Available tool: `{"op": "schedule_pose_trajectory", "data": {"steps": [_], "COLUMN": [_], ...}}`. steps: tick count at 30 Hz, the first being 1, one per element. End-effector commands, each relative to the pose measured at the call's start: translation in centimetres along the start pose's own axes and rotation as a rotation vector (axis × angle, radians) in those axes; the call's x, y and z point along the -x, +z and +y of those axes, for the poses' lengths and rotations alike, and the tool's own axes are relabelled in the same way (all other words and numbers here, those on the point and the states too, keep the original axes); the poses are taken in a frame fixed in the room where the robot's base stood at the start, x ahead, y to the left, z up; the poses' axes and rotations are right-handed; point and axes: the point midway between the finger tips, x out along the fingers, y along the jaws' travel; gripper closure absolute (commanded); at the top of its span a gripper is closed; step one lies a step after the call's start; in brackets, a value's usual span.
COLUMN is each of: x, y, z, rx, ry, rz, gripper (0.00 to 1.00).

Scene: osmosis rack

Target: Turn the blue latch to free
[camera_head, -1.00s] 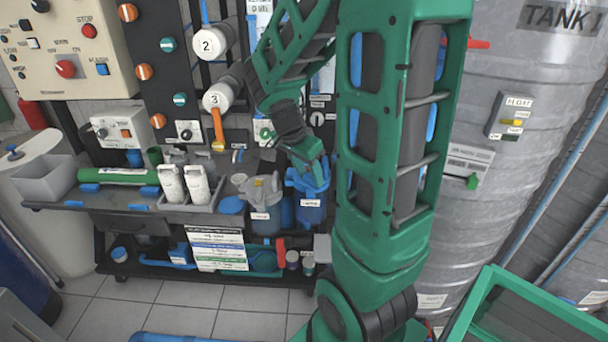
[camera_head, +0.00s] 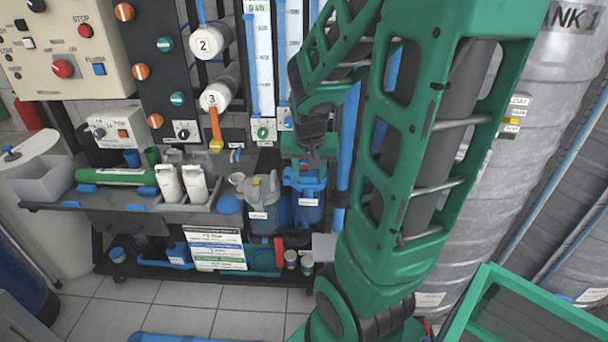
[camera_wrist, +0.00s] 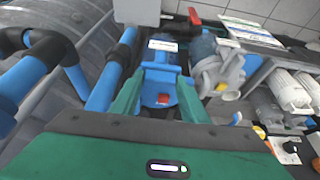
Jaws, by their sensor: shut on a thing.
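The blue latch (camera_head: 308,183) is the blue top piece of a blue filter housing with a white label. In the wrist view, the latch (camera_wrist: 160,88) shows a small red square on its upper face. My gripper (camera_head: 306,160) comes down on it from above. In the wrist view, the green fingers of my gripper (camera_wrist: 159,103) stand on either side of the blue piece and are shut on it. The fingers hide its side faces, and its exact turn angle is hard to tell.
A grey filter housing (camera_head: 264,200) stands close to the left of the blue one. A blue pipe (camera_head: 346,150) rises close on the right. White bottles (camera_head: 196,184) stand on the bench further left, and a large steel tank (camera_head: 495,200) stands at the right.

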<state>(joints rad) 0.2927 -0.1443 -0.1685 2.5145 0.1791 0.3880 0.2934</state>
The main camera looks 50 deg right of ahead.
Motion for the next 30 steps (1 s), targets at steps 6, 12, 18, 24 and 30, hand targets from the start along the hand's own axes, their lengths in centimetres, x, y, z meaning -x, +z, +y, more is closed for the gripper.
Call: {"op": "schedule_pose_trajectory", "data": {"steps": [6,12,18,24,30], "x": [0.1,0.11,0.11,0.07,0.25], "y": [-0.41,-0.42,-0.43,-0.24,-0.17], "z": [-0.1,-0.14,-0.16,-0.09,-0.06], "rx": [0.023,0.026,0.026,0.026,0.026], "ry": [-0.013,-0.015,-0.015,-0.013,-0.013], "rz": [0.01,0.01,0.011,0.006,0.004], "gripper": [0.82,0.82,0.5,0.41,0.41]}}
